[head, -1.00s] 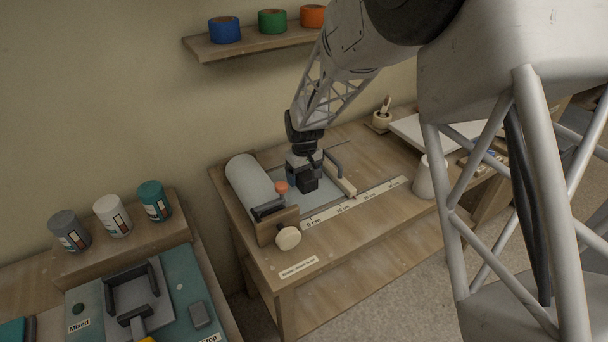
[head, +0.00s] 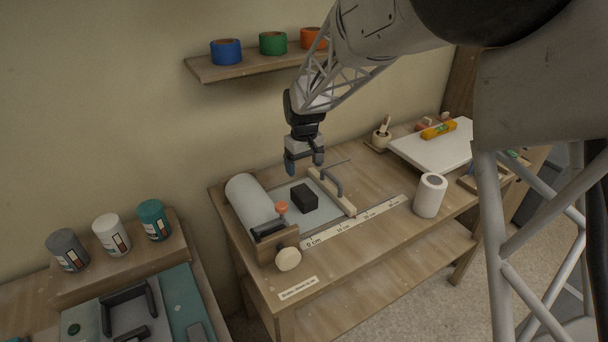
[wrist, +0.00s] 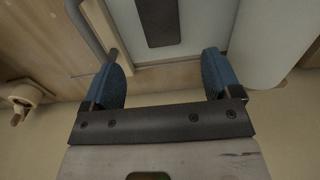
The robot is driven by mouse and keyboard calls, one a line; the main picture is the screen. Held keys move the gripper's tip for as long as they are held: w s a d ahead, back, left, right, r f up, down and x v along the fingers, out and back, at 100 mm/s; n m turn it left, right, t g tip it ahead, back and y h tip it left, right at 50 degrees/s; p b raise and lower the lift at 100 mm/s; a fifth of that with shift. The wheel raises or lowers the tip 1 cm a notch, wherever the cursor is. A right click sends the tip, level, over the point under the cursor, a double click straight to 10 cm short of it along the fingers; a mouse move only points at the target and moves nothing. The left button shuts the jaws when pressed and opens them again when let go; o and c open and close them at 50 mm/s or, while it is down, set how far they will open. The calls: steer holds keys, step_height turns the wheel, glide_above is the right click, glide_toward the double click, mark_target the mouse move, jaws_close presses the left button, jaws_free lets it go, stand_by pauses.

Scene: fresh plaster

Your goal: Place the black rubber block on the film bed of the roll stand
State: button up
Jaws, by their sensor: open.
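The black rubber block (head: 304,198) lies on the pale film bed (head: 325,212) of the roll stand, between the white roll (head: 250,203) and the wooden bar with a dark handle (head: 333,190). My gripper (head: 305,166) is open and empty, above and behind the block, apart from it. In the wrist view, the blue-padded fingers (wrist: 164,78) are spread wide with nothing between them. The block (wrist: 158,20) shows beyond them on the bed (wrist: 203,22), its far end cut off by the picture's edge.
A ruler strip (head: 355,220) runs along the bed's front. A white cylinder (head: 430,195) stands right of it. A shelf (head: 250,66) with tape rolls hangs behind. Bench wood between ruler and cylinder is clear.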

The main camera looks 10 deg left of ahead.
steer(key=shift+r, duration=0.5)
stand_by(0.6)
steer(key=s+d+r+m, duration=0.1)
steer(key=s+d+r, duration=0.3)
steer(key=d, duration=0.3)
steer(key=s+d+r+m+t, duration=0.1)
steer(key=s+d+r+m, duration=0.1)
steer(key=s+d+r, duration=0.45)
steer(key=s+d+r+m, duration=0.1)
steer(key=s+d+r, duration=0.15)
steer(key=d, duration=0.65)
steer(key=s+d+m, duration=0.1)
steer(key=s+d, duration=0.4)
steer(key=s, duration=0.3)
steer(key=s+d+m+t, duration=0.1)
steer(key=s+d+m, duration=0.1)
steer(key=s+d, duration=0.3)
steer(key=s+d+m, duration=0.2)
steer(key=s+d, duration=0.3)
steer(key=s, duration=0.6)
steer(key=shift+s+d+f+t, duration=0.2)
steer(key=shift+s+f+t, duration=0.1)
steer(key=shift+s+f, duration=0.15)
